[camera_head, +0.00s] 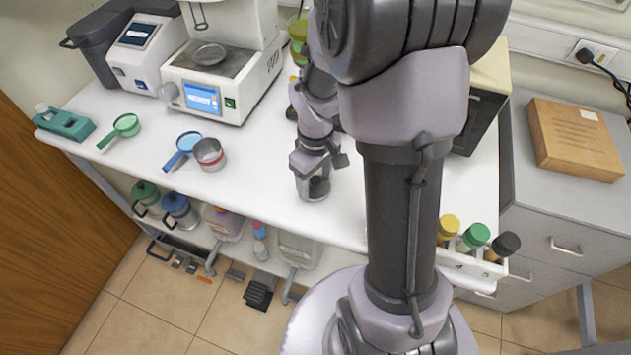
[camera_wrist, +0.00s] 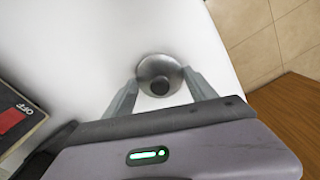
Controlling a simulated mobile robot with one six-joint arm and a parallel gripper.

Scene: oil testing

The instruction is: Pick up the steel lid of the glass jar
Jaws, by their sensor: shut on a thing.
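The steel lid (camera_wrist: 157,66) is a round grey disc with a dark knob, seen from above in the wrist view. My gripper (camera_wrist: 161,78) is shut on it, with one finger at each side. In the head view my gripper (camera_head: 318,163) points down at the glass jar (camera_head: 314,188), which stands near the front edge of the white bench. My gripper covers the lid there, so I cannot tell whether the lid still touches the jar.
A metal cup (camera_head: 209,154) and a blue strainer (camera_head: 187,146) lie to the left. A white tester with a blue screen (camera_head: 202,98) stands behind them. Several capped tubes (camera_head: 475,238) stand in a rack at the front right. The bench between cup and jar is clear.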

